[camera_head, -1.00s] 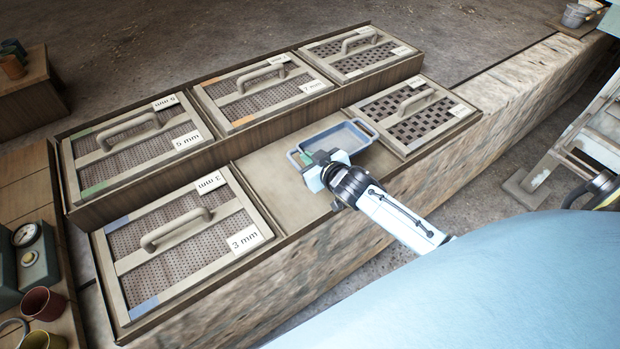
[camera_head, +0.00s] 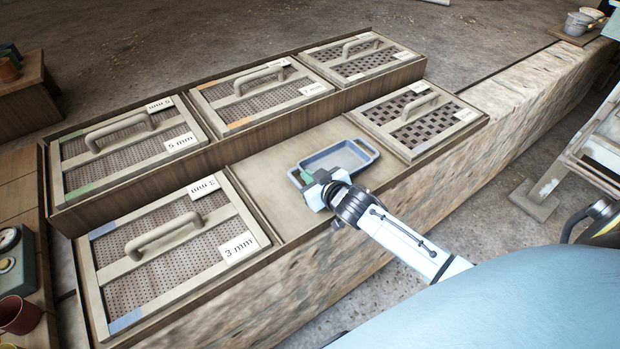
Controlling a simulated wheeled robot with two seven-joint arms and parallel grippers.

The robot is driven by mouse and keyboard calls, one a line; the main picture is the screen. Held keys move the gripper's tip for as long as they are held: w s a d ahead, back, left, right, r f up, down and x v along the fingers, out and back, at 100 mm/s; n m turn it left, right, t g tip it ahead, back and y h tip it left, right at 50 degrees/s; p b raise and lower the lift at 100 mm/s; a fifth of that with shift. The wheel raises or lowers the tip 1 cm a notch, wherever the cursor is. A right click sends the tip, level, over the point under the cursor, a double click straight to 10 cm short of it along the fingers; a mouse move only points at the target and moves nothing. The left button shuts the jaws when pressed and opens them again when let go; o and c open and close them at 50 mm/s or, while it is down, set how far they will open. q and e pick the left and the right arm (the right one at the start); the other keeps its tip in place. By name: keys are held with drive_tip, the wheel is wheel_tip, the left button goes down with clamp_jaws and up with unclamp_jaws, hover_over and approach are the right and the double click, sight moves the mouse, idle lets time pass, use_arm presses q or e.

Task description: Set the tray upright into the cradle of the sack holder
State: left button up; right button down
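The tray (camera_head: 345,157) is a shallow blue-grey rectangular pan with a handle at each end. It lies flat, or nearly so, over the bare panel between the sieve frames. My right gripper (camera_head: 312,180) is at the tray's near left end, with its fingertips at or over the handle there. The gripper's own body hides that handle, so whether the fingers are closed on it does not show. My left gripper is not in view. I see no sack holder or cradle in this view.
Sieve frames with raised handles surround the bare panel (camera_head: 265,190), among them a 3 mm one (camera_head: 175,250) at left and a coarse one (camera_head: 415,120) at right. Mugs and a gauge stand at the left edge. A ladder-like frame (camera_head: 590,150) stands at right.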

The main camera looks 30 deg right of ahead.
drive_tip(key=shift+f, duration=0.35)
drive_tip(key=c, duration=1.7)
unclamp_jaws()
drive_tip(key=shift+d, duration=0.1)
